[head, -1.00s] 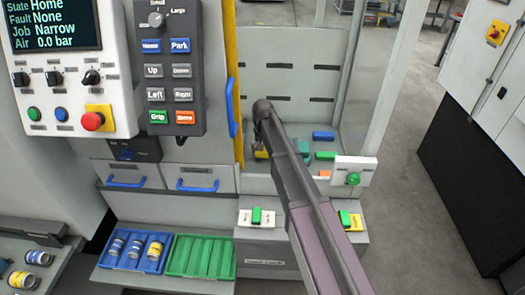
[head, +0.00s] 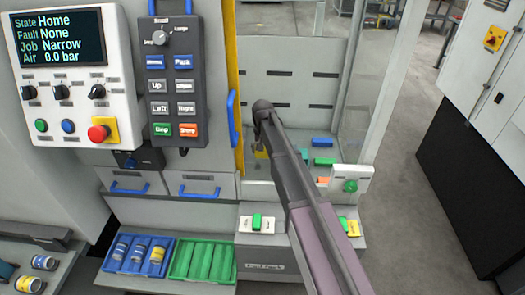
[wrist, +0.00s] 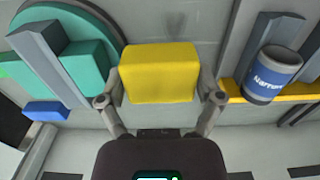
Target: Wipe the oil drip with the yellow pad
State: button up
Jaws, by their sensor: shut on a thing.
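The yellow pad (wrist: 160,65) is a block held between the two fingers of my gripper (wrist: 162,88) in the wrist view. My gripper is shut on it. A grey surface lies behind the pad, with a faint darker patch (wrist: 176,24) just above it; I cannot tell whether this is the oil drip. In the head view my arm reaches into the loader bay, and a small yellow bit (head: 261,152) shows by its end. My arm hides part of the bay there.
In the wrist view a teal round fixture (wrist: 88,58) with grey jaws is left of the pad, with a blue block (wrist: 46,111) below. A can marked Narrow (wrist: 272,75) is at right, by a yellow strip (wrist: 232,92). A clear panel (head: 365,75) borders the bay.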

jog(key=shift+r+p, duration=1.3)
jog(key=shift+r, duration=0.1)
jog(key=shift+r, duration=0.15)
notch_tip(320, 180, up, 10)
jog(key=p, duration=1)
jog(key=shift+r+p, duration=0.2)
jog(key=shift+p, duration=0.15)
